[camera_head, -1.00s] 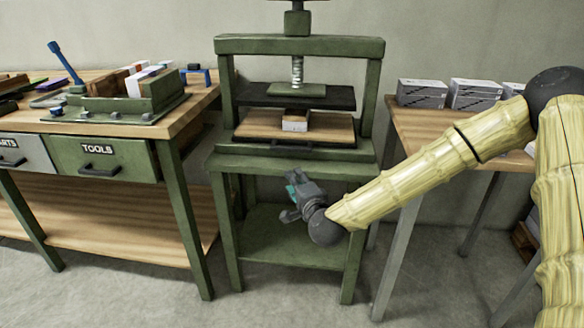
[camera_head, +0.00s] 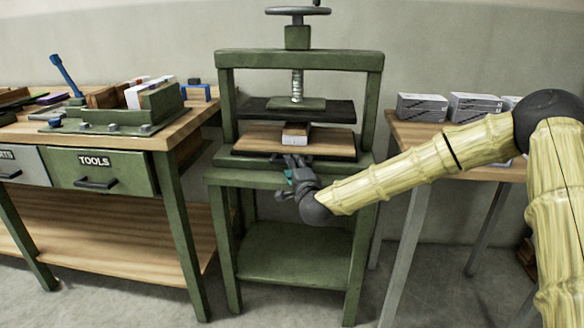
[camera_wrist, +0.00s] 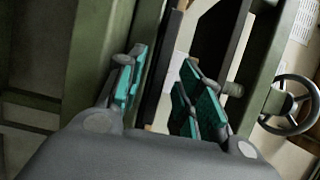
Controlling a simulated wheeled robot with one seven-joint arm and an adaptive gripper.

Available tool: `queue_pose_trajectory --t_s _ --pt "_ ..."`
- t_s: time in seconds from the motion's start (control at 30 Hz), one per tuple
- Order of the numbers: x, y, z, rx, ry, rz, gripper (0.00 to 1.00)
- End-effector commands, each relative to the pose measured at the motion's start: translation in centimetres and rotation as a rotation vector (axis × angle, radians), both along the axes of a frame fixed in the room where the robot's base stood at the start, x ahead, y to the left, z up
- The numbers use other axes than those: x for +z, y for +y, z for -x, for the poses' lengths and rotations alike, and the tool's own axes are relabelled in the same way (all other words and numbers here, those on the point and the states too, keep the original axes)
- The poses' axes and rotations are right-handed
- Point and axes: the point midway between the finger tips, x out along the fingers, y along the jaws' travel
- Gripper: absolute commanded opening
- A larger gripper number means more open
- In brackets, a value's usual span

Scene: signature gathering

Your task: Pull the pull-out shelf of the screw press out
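The green screw press (camera_head: 372,105) stands in the middle of the head view. Its pull-out shelf (camera_head: 256,141) is a wooden board on a dark base, lying under the black upper plate (camera_head: 250,112). A small pale block (camera_head: 295,134) sits on the shelf. My gripper (camera_head: 291,162) is at the shelf's front edge, just below the block, and hides part of that edge. In the wrist view my gripper (camera_wrist: 160,92) is open, its teal-padded fingers apart. The shelf's dark edge (camera_wrist: 168,60) shows in the gap between them; I cannot tell whether either finger touches it.
A wooden workbench (camera_head: 190,125) with a TOOLS drawer (camera_head: 110,168) stands at the left. At the right, a table (camera_head: 408,132) carries grey boxes (camera_head: 421,107). The floor in front is free.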

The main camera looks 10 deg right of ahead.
Motion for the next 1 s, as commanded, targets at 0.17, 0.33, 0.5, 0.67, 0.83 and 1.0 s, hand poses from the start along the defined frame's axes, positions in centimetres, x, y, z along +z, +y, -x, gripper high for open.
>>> queue_pose_trajectory --t_s 0.17,0.33,0.5,0.67,0.83,1.0 --pt "-0.1 0.0 -1.4 -0.001 0.001 0.000 0.36" --pt "0.0 0.1 -1.8 0.000 0.001 0.000 0.36" --pt "0.0 0.1 -1.8 0.000 0.001 0.000 0.36" --pt "0.0 0.1 -1.8 0.000 0.001 0.000 0.12" --pt "0.0 0.1 -1.8 0.000 0.001 0.000 0.00" --pt "-0.1 0.2 -1.7 0.002 0.001 0.000 0.00"
